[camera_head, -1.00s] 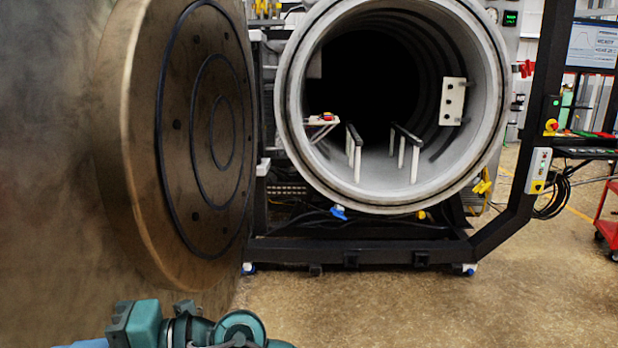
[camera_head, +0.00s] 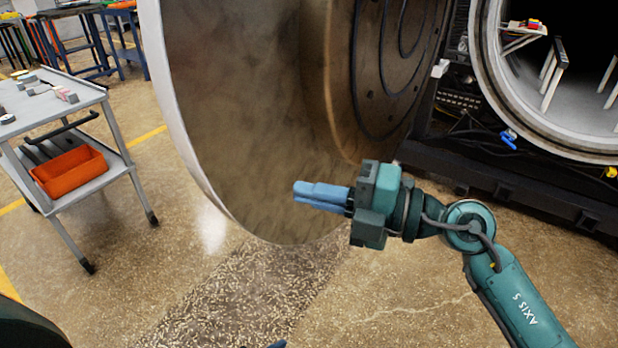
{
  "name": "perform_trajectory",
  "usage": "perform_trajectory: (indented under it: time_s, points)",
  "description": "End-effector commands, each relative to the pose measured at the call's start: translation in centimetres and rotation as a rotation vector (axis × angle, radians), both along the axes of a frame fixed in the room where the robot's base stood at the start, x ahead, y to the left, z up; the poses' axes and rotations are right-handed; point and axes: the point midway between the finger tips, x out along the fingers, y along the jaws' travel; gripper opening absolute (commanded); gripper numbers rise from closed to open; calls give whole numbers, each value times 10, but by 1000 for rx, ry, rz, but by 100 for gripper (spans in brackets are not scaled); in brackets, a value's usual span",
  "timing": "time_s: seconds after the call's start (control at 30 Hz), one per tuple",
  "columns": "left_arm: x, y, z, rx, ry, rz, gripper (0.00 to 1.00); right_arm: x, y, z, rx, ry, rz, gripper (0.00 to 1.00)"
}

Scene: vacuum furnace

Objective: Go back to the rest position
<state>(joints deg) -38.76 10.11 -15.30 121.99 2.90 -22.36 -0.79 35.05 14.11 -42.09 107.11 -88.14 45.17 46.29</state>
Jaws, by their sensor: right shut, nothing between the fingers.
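My right gripper (camera_head: 297,193) is in the middle of the head view, at the end of its teal arm. Its blue fingers are shut together with nothing between them and point left. The fingers show in front of the large round furnace door (camera_head: 250,90), with no clear sign of touching it. A blue sliver (camera_head: 278,344) at the bottom edge looks like the tip of my left gripper. The rest of that gripper is out of the picture.
The furnace door stands open beside the round chamber opening (camera_head: 490,75) at upper right. A grey cart (camera_head: 95,98) with an orange bin (camera_head: 70,172) on its lower shelf stands at left. The floor (camera_head: 140,265) between cart and door is clear.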

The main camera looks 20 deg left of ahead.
Motion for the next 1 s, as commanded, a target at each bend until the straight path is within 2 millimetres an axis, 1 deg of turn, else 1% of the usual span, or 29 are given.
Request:
perform_trajectory:
  time_s: [0.03, 0.2, 0.33, 0.53, 0.57, 0.67, 0.77, 0.83, 0.87, 0.9, 0.97, 1.0]
  points:
    - [1, 0, -2, -3, -1, 2, 35, -3, -12, -2, -2, -1, -2, 0]
    - [3, 1, -3, -7, -7, 5, 35, -12, -37, -2, -1, 1, -1, 0]
    - [4, 1, -2, -10, -10, 6, 35, -16, -47, -1, 0, 1, 1, 0]
    - [4, 1, 0, -11, -10, 5, 35, -18, -50, 2, 30, 20, -3, 0]
    - [4, 1, 1, -11, -10, 6, 35, -18, -51, 3, 54, 37, -7, 0]
    - [3, 2, 7, -9, -8, 7, 35, -18, -57, 10, 199, 138, -45, 0]
    - [3, 3, 12, -1, -4, 8, 35, -6, -76, 13, 414, 311, -157, 0]
    - [2, 5, 15, 7, 2, 12, 35, 8, -99, 4, 562, 459, -285, 0]
    - [2, 7, 15, 11, 7, 12, 35, 13, -110, -4, 616, 527, -348, 0]
    - [1, 8, 14, 17, 14, 14, 35, 21, -125, -19, 679, 616, -438, 0]
    - [-1, 11, 13, 28, 26, 16, 35, 27, -150, -48, 750, 760, -585, 0]
    - [-2, 12, 13, 33, 30, 16, 35, 28, -165, -73, 781, 859, -689, 0]
